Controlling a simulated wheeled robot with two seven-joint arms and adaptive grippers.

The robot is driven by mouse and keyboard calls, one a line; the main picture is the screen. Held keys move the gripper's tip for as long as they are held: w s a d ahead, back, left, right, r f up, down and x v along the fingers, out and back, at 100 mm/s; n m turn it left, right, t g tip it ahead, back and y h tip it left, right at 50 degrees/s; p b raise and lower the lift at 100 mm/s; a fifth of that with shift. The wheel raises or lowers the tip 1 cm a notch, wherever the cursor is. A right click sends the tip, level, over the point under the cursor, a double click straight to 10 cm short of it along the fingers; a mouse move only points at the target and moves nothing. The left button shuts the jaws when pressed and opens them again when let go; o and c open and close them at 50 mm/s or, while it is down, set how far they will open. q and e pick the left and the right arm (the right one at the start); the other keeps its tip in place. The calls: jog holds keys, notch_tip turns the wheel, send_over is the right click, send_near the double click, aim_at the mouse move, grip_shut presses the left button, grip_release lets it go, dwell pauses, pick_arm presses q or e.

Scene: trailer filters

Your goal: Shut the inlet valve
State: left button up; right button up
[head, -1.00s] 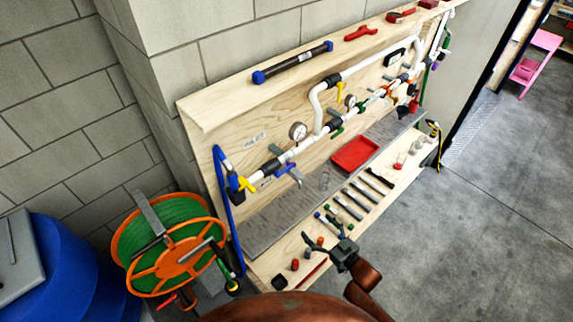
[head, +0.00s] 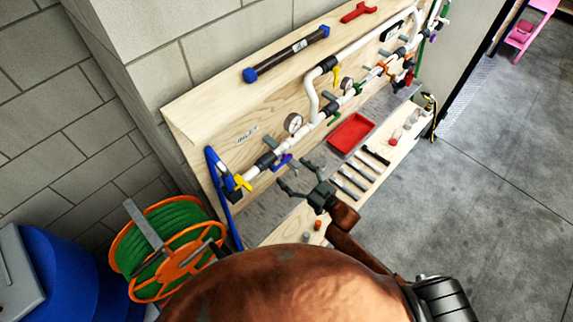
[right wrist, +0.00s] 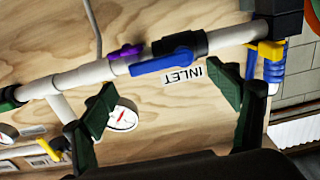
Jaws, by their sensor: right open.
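The INLET label (head: 247,135) is on the wooden backboard, above the left end of the white pipe; it shows upside down in the right wrist view (right wrist: 183,76). Close to it on the pipe is a valve with a blue lever (right wrist: 166,62), lying roughly along the pipe; it also shows in the head view (head: 281,162). A yellow lever (head: 242,182) sits at the pipe's left end by the blue hose; it also shows in the right wrist view (right wrist: 267,52). My right gripper (head: 297,178) is open and empty in front of the board, apart from the blue lever. My left gripper is out of view.
A pressure gauge (head: 293,122) and more valves line the pipe to the right. A red tray (head: 351,134) and several dark tools (head: 351,180) lie on the bench. A green hose reel (head: 168,247) stands at the left.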

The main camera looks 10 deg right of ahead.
aim_at(283, 164)
jog(key=x, duration=0.2)
jog(key=shift+w+a, duration=0.2)
jog(key=shift+w, duration=0.05)
jog(key=shift+w+a+f, duration=0.1)
jog(key=shift+w, duration=0.15)
jog(key=c, duration=1.7)
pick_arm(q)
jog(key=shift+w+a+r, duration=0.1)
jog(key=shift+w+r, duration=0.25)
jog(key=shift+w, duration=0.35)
pick_arm(e)
jog(key=shift+w, duration=0.1)
